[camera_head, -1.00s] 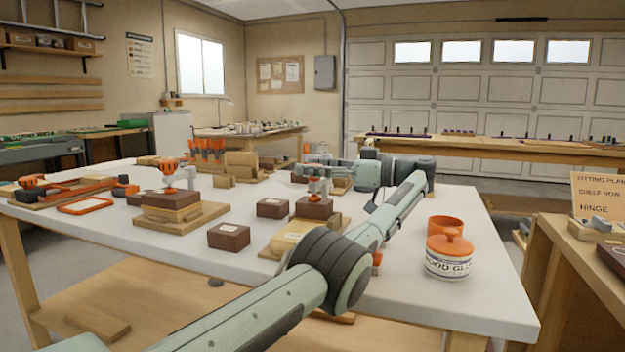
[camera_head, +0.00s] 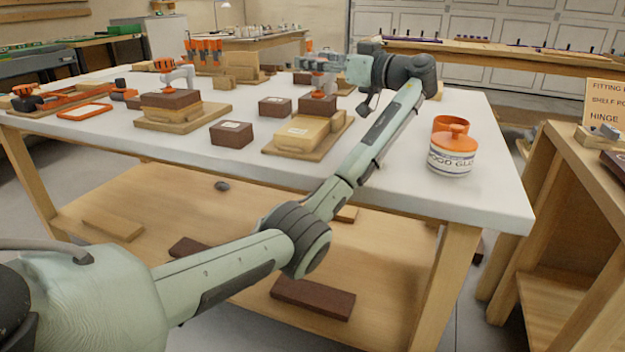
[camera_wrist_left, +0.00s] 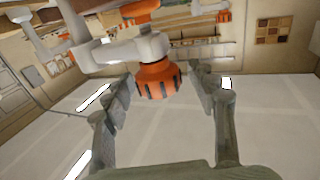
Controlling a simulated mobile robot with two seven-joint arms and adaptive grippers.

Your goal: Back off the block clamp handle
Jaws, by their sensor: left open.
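The block clamp stands on the nearer right board, over a dark block (camera_head: 318,105) on a pale wooden block (camera_head: 302,133). Its orange foot (camera_head: 318,95) shows just above the dark block. My left gripper (camera_head: 316,63) is at the top of this clamp and partly hides it. In the left wrist view, the clamp's ridged orange handle (camera_wrist_left: 158,79) is between the two spread fingers, with a gap visible toward the right finger. The clamp's pale grey arm (camera_wrist_left: 125,50) shows behind the left finger. My right gripper is in no view.
A similar clamp with a grey arm (camera_head: 180,77) stands on another block stack to the left. Loose dark boxes (camera_head: 231,134) lie between the boards. A glue jar (camera_head: 452,155) and an orange cup (camera_head: 449,123) stand at the right. The table front (camera_head: 400,200) is clear.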

